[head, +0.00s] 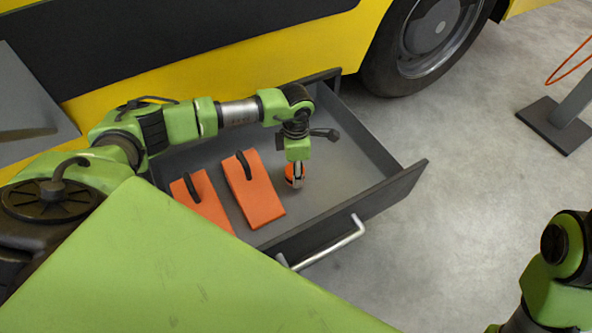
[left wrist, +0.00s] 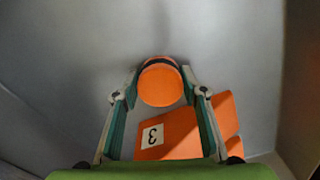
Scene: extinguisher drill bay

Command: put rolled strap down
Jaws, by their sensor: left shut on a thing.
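The rolled strap (head: 290,180) is a small orange roll, and a dark band shows on it in the left wrist view (left wrist: 160,86). My left gripper (head: 297,181) points down into the open grey drawer (head: 345,150) and is shut on the strap, one finger on each side in the left wrist view (left wrist: 160,74). The strap is at or just above the drawer floor; I cannot tell whether it touches. In the head view the fingers partly hide it. My right arm shows at the lower right, but its gripper is out of view.
Two orange wedge blocks with black handles lie left of the strap: a nearer one (head: 255,190) and a farther-left one (head: 202,200). A label reading 3 shows on one block (left wrist: 183,136). Drawer floor right of the strap is clear. A yellow vehicle (head: 215,70) stands behind.

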